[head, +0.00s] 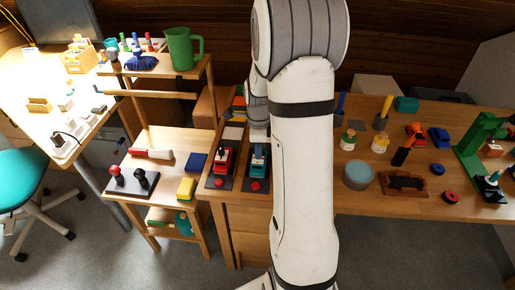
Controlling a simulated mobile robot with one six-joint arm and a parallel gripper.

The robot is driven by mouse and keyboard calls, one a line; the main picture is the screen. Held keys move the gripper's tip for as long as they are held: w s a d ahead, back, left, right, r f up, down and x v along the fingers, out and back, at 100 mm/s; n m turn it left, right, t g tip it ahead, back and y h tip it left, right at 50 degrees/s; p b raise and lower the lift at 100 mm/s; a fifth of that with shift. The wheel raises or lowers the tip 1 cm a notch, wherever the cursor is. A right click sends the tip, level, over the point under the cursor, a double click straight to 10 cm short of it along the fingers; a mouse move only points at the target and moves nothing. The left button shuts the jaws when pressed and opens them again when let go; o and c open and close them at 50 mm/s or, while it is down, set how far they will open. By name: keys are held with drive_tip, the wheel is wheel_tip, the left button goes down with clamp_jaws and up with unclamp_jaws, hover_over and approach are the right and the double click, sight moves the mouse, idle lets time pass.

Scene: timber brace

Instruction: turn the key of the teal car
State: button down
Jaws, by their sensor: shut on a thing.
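The teal car (259,165) stands on a dark base in the wooden tray on the bench, with a red button (255,185) in front of it. A red car (222,160) stands on a similar base just to its left. My gripper (259,146) points down over the rear of the teal car and is shut on the key there. The key and the fingertips are mostly hidden by the wrist and too small to make out, so the key's angle cannot be told.
My arm crosses the middle of the view and hides part of the bench. A grey-blue round pot (358,175) and a brown tray (404,185) lie to the right. A low wooden stand with a blue block (196,161) is on the left.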

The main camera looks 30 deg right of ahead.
drive_tip(key=shift+w+a+r, duration=0.1)
drive_tip(key=c, duration=1.3)
unclamp_jaws()
wheel_tip(320, 180, up, 8)
drive_tip(key=shift+f, duration=0.15)
